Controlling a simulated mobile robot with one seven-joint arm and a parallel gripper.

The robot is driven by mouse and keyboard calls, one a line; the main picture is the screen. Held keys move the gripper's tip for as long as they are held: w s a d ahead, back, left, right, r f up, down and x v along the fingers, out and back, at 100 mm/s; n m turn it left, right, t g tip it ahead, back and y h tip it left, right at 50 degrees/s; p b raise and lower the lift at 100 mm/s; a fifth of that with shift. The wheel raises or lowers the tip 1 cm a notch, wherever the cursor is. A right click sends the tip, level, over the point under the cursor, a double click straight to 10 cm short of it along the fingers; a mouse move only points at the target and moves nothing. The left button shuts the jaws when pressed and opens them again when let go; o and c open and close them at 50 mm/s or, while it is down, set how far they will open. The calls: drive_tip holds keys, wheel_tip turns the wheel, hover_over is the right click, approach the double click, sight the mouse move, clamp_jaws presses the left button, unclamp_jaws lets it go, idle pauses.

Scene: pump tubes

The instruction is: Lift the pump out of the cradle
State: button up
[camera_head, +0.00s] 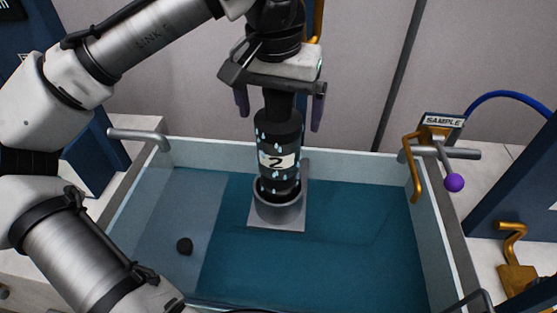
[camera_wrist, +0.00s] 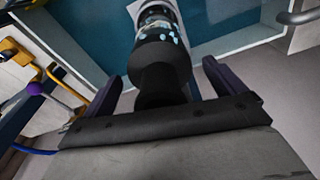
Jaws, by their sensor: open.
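The pump (camera_head: 279,148) is a dark upright cylinder with light-blue drops and a white label reading "2". Its lower end sits inside the grey ring-shaped cradle (camera_head: 278,212), which stands on a square plate in the tank. My gripper (camera_head: 279,112) is above the pump, pointing down, with its purple fingers open on either side of the pump's narrow top. Both fingers look clear of it. In the wrist view the pump (camera_wrist: 163,62) extends away between the two spread fingers of my gripper (camera_wrist: 160,85). The pump's bottom is hidden in the cradle.
The tank (camera_head: 355,162) has pale walls and a teal floor around the cradle. At right are a "SAMPLE" sign (camera_head: 443,121), a purple ball handle (camera_head: 454,183) and brass pipes (camera_head: 411,165). A grey rail (camera_head: 138,135) is at the left corner.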

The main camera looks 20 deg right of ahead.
drive_tip(key=shift+c, duration=0.4)
drive_tip(key=c, duration=1.9)
drive_tip(key=shift+w, duration=0.1)
clamp_jaws()
drive_tip(key=shift+r, duration=0.15)
